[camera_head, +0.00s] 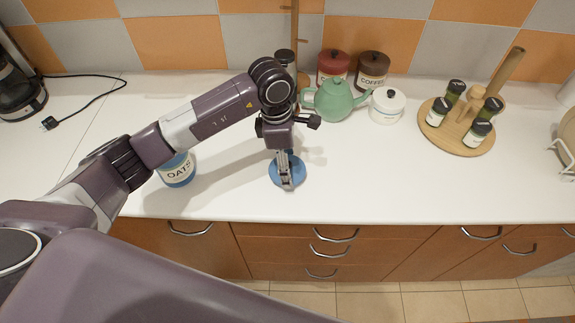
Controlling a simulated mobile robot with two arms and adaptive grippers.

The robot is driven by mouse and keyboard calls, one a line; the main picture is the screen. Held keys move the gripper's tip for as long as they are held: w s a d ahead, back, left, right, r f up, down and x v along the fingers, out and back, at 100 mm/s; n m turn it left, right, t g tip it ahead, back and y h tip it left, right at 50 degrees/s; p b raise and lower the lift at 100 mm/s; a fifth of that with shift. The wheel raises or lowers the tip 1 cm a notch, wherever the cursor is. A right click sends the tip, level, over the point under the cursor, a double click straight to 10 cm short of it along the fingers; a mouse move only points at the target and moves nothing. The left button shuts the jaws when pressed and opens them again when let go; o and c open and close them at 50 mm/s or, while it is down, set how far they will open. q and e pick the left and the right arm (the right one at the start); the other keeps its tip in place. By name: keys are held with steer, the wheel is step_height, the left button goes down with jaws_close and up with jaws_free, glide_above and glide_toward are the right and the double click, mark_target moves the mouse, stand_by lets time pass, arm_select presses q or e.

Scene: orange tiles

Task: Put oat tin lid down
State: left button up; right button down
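The oat tin lid (299,172) is a round blue disc near the counter's front edge, in the middle of the head view. My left gripper (287,184) points down over it with its fingers close together, and it looks shut on the lid at its middle. The fingers hide the lid's centre, and I cannot tell whether its underside touches the counter. The oat tin (179,172), white and blue with an "OATS" label, stands to the left, its top hidden by my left arm. My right gripper is not in view.
A green teapot (333,101), a white lidded jar (387,106), and red (333,66) and brown (373,70) canisters stand behind. A round wooden rack (455,140) with several spice jars is at right. A coffee maker (18,88) is far left. White counter (365,175) right of the lid is clear.

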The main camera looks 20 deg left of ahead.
arm_select(q)
step_height(320, 180, down, 2)
steer(key=shift+f, duration=0.1)
steer(key=shift+f, duration=0.15)
steer(key=o, duration=0.8)
steer(key=shift+o, duration=0.2)
steer(key=shift+r, duration=0.2)
